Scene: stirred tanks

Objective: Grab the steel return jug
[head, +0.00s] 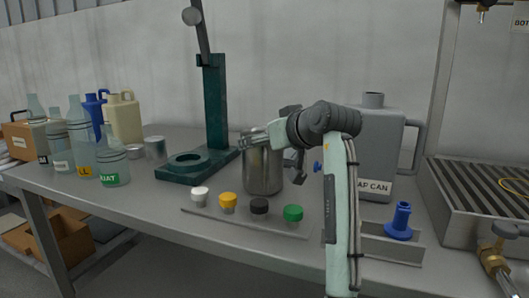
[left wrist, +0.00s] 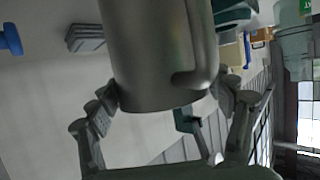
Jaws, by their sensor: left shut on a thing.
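The steel return jug (head: 263,172) is a grey metal cylinder with a handle. It looks upright, behind the row of coloured caps in the head view; I cannot tell whether its base touches the bench. In the left wrist view the jug (left wrist: 160,55) fills the upper middle, with its handle on the right side. My left gripper (head: 284,140) is at the jug's right side in the head view. Its two fingers (left wrist: 167,92) are against opposite sides of the jug, shut on it. The jug's far side is hidden. My right gripper is not in view.
A strip with white, yellow, black and green caps (head: 293,213) lies in front of the jug. A green stand (head: 216,110) is to its left, and a grey can (head: 382,135) to its right. A blue funnel-like piece (head: 402,222) and a ribbed tray (head: 470,200) are farther right. Bottles (head: 80,155) stand left.

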